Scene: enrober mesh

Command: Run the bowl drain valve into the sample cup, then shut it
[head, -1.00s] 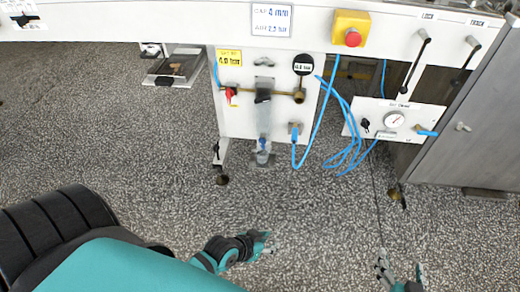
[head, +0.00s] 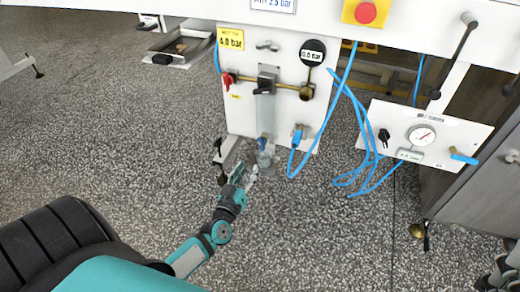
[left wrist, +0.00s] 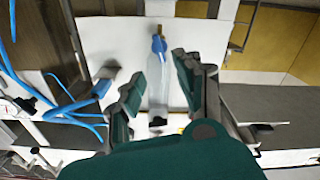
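The clear bowl (head: 265,118) hangs upright below a dark regulator on the white panel. Its blue drain valve (head: 262,143) is at the lower end, with a clear sample cup (head: 264,160) just under it. My left gripper (head: 248,175) is low, just left of and below the cup. In the left wrist view, which looks inverted, the gripper (left wrist: 158,88) is open, with the bowl (left wrist: 158,78) and blue valve (left wrist: 158,45) seen between and beyond its fingers. Contact is not visible. A dark piece at the lower right corner may be my right gripper (head: 497,275); its fingers are unclear.
A red valve (head: 228,79) and brass pipe sit above left. A yellow box with a red button (head: 366,12) is above. The speckled floor is open in front.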

